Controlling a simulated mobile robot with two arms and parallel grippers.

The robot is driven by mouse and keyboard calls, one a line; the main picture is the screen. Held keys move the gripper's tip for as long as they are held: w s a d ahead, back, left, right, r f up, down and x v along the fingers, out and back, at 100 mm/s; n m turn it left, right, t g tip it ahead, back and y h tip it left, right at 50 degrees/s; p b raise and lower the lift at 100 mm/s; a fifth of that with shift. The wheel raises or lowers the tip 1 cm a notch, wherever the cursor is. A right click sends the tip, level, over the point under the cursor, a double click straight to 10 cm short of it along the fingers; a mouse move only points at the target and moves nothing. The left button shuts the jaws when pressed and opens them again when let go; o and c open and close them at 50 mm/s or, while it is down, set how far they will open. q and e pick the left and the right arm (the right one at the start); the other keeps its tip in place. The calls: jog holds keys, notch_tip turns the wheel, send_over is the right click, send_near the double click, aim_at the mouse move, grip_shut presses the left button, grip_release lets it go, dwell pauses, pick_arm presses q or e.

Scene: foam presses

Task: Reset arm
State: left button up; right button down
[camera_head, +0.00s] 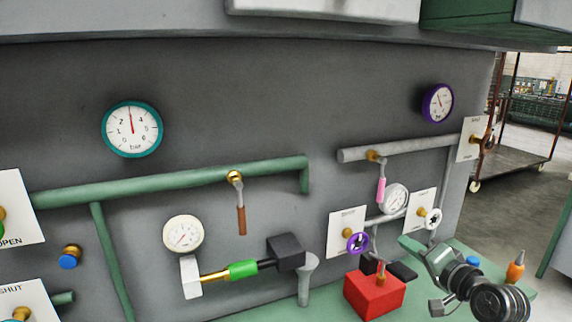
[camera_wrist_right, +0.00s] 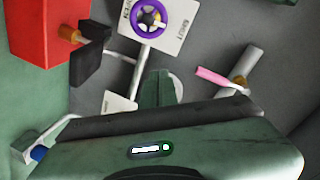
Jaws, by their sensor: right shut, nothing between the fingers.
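My right gripper (camera_head: 408,244) is in the lower right of the head view, its arm coming in from the lower right. It is shut and empty, in front of the panel and above the green bench top. In the right wrist view the green gripper body (camera_wrist_right: 170,150) fills the bottom, with the closed fingers (camera_wrist_right: 157,88) pointing up the picture. A red box (camera_head: 374,295) with a black lever (camera_wrist_right: 88,55) is beside the gripper, to its left. My left gripper is not in view.
A purple handwheel (camera_head: 357,243), white handwheel (camera_head: 433,218) and pink-handled valve (camera_head: 381,190) are on the panel near the gripper. An orange-tipped part (camera_head: 515,268) is on the green bench (camera_head: 463,247) at right. A green pipe (camera_head: 150,182) crosses the left panel. A cart (camera_head: 525,142) stands beyond.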

jog(key=s+a+f+n+g, duration=0.4)
jog(key=s+f, duration=0.3)
jog(key=f, duration=0.5)
jog(key=s+a+f+n+g+h, duration=0.1)
jog(key=s+a+f+n+g, duration=0.3)
jog(key=s, duration=0.6)
jog(key=s+a+f+n+g+h, duration=0.1)
jog(key=s+f+g+h, duration=0.1)
jog(key=s+f, duration=0.7)
jog(key=s+a+f+n+g+h, duration=0.1)
jog(key=s+a+f+n+g, duration=0.15)
jog(key=s, duration=0.95)
notch_tip(320, 180, down, 27)
jog(key=s+g, duration=0.1)
jog(key=s, duration=0.1)
jog(key=s+d+f, duration=0.1)
jog(key=s+f, duration=0.7)
jog(key=s+d+f+g+b, duration=0.1)
jog(key=s+d+f, duration=0.1)
jog(key=s+f, duration=0.6)
jog(key=shift+s+d, duration=0.3)
jog(key=shift+s, duration=0.05)
